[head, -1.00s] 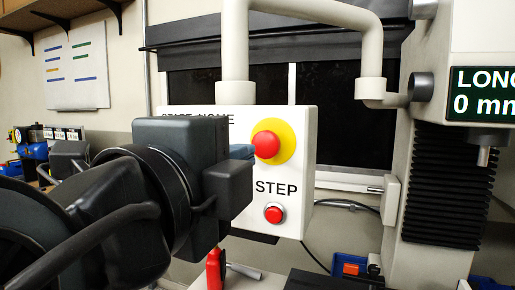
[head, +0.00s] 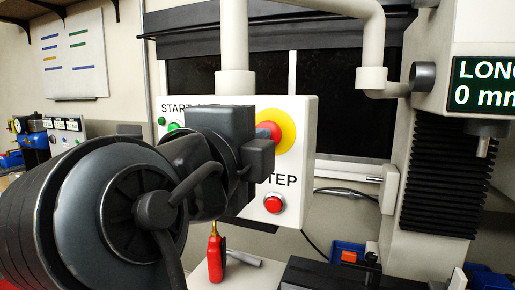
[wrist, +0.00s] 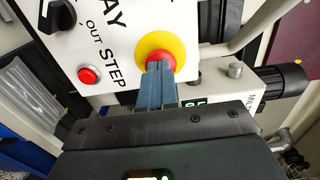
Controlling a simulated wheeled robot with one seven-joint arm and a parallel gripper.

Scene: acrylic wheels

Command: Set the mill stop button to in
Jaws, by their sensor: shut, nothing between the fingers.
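The mill stop button is a red mushroom head (head: 268,130) on a yellow disc (head: 287,131), on the white control panel (head: 303,150).
A smaller red button (head: 273,204) sits below the STEP label, and a green button (head: 173,126) at the panel's left. A red bottle (head: 215,258) stands below the panel. The machine column (head: 402,190) with black bellows (head: 447,180) is to the right.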

